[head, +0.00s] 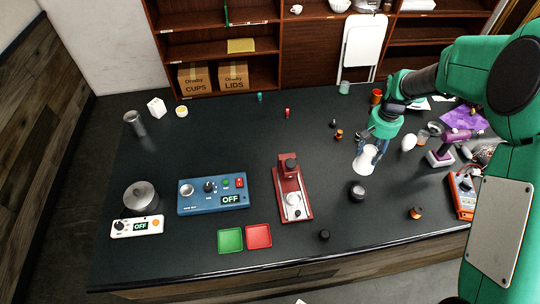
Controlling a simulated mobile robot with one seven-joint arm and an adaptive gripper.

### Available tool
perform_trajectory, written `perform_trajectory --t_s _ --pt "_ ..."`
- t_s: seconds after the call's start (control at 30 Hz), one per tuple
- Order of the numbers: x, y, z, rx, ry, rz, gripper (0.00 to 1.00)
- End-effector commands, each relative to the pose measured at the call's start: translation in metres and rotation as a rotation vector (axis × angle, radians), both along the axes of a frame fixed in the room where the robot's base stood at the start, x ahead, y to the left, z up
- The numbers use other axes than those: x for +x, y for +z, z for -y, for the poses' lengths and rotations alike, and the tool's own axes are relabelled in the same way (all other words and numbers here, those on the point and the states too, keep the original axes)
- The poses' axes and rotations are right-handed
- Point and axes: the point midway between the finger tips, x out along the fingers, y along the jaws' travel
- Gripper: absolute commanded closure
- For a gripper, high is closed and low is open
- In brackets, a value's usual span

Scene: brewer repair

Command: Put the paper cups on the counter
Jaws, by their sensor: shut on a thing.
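A white paper cup (364,161) is at the right of the dark counter (250,140) in the head view. My gripper (373,152) points down from the right and is shut on the cup, its fingers at the cup's upper part. The cup looks slightly tilted. I cannot tell whether its base touches the counter. A cardboard box marked CUPS (195,81) sits on the low shelf behind the counter; its inside is not visible.
A box marked LIDS (233,78) stands beside the CUPS box. A dark round knob (357,192) is just below the cup. A red press (292,190), blue control box (212,194) and purple drill (450,145) stand nearby. The counter's middle back is mostly clear.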

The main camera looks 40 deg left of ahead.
Motion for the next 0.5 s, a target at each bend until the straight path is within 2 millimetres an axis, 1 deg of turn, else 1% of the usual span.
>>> perform_trajectory --t_s 0.03,0.27,0.3,0.37,0.4,0.47,0.5 --pt "0.001 0.003 -0.021 0.0 0.041 -0.001 0.77" --pt "0.001 0.012 -0.107 0.0 0.216 -0.001 0.77" --pt "-0.001 0.013 -0.123 0.0 0.248 -0.001 0.77" --pt "-0.003 0.015 -0.146 0.0 0.293 0.0 0.77" --pt "-0.005 0.015 -0.161 0.0 0.324 -0.001 0.77" --pt "-0.01 0.017 -0.184 -0.001 0.37 -0.002 0.77" --pt "-0.013 0.018 -0.2 -0.001 0.401 -0.001 0.77"
